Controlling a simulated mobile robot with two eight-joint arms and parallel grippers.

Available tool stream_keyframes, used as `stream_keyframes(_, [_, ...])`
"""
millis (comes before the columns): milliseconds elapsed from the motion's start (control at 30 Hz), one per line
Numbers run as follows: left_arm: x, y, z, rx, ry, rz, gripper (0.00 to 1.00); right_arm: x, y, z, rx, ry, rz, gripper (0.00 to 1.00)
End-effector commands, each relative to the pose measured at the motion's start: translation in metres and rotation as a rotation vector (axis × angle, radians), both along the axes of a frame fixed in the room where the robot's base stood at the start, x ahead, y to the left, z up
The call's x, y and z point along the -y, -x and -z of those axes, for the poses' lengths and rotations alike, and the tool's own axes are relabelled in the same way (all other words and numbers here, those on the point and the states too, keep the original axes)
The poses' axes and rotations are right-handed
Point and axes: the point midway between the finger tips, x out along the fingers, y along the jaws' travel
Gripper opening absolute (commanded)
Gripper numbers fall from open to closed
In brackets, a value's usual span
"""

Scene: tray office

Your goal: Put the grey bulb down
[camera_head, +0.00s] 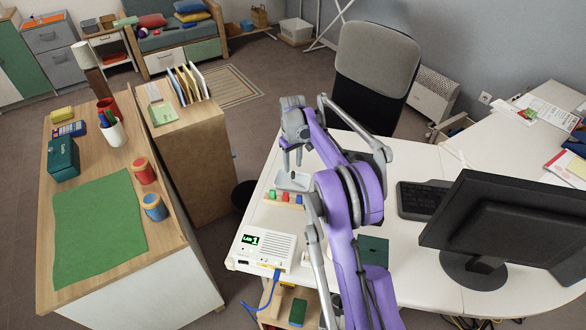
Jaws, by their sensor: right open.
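My right arm, purple and grey, reaches over the white desk (415,275). Its gripper (292,160) points down near the desk's left edge and is open. A small pale grey dish-like shape (293,182) shows just below the fingertips; I cannot tell whether they touch it. I cannot make out a grey bulb, and nothing shows clearly between the fingers. My left gripper is not in view.
Small red and green pieces (285,197) sit beside the gripper. A white box with a green display (265,250) stands in front, and a monitor (500,225) and keyboard (420,200) at right. The wooden table (150,262) holds a green mat (98,225) and pots.

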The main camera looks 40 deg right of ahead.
Motion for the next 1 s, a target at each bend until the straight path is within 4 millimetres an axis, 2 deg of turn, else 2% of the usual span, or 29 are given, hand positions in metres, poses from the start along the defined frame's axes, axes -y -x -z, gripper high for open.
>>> stream_keyframes(100, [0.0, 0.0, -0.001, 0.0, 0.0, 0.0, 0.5, 0.0, 0.0, -0.029, 0.0, 0.0, 0.001, 0.45])
stream_keyframes(333, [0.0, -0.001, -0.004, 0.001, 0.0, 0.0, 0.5, 0.0, 0.0, -0.074, 0.0, 0.0, 0.001, 0.45])
stream_keyframes(500, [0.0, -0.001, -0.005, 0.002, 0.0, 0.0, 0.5, 0.0, 0.0, -0.091, 0.0, 0.0, 0.0, 0.45])
stream_keyframes(733, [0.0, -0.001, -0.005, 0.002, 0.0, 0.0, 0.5, -0.003, 0.001, -0.097, 0.003, 0.001, -0.001, 0.45])
stream_keyframes(867, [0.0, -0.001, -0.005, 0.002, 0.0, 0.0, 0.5, -0.025, 0.008, -0.108, 0.021, 0.01, -0.007, 0.45])
stream_keyframes(1000, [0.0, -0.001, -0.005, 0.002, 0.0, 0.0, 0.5, -0.068, 0.028, -0.126, 0.068, 0.028, -0.016, 0.45])
